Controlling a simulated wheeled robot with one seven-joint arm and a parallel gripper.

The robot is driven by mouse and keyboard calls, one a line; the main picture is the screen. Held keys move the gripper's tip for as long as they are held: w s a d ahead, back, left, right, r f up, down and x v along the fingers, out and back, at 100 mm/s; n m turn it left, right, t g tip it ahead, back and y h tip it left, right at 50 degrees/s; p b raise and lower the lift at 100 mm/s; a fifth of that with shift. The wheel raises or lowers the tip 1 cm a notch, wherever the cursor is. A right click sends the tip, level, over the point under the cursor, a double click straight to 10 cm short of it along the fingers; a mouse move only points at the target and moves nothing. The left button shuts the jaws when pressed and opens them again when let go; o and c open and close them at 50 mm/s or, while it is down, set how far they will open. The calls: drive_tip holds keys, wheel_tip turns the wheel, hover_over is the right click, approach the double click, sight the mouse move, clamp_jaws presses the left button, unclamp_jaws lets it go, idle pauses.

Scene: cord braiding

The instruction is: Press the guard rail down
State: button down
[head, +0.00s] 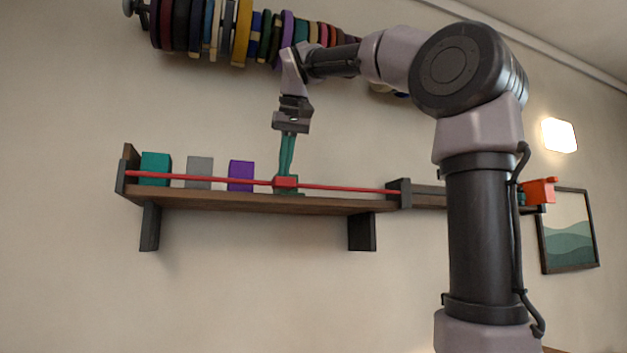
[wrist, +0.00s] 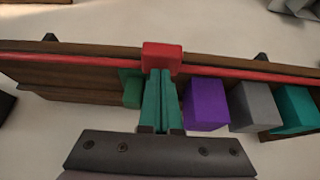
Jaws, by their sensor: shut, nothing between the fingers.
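The guard rail (head: 345,188) is a thin red bar along the front of a wooden wall shelf, with a red block (head: 286,182) at its middle. In the wrist view the rail (wrist: 240,69) runs across the shelf, and its block (wrist: 161,58) is straight ahead of the fingers. My gripper (head: 287,172) points down, its teal fingers shut and empty. The fingertips meet the red block in both views; whether they press on it I cannot tell. In the wrist view my gripper (wrist: 161,75) hides part of the shelf behind it.
On the shelf (head: 250,202) stand a teal block (head: 155,168), a grey block (head: 199,172) and a purple block (head: 241,175), left of my gripper. A green piece (wrist: 132,92) lies beside the fingers. Coloured spools (head: 242,32) hang above. A framed picture (head: 569,235) hangs right.

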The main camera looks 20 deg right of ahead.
drive_tip(key=shift+f, duration=1.4)
drive_tip(key=shift+r, duration=4.55)
drive_tip(key=shift+s, duration=0.1)
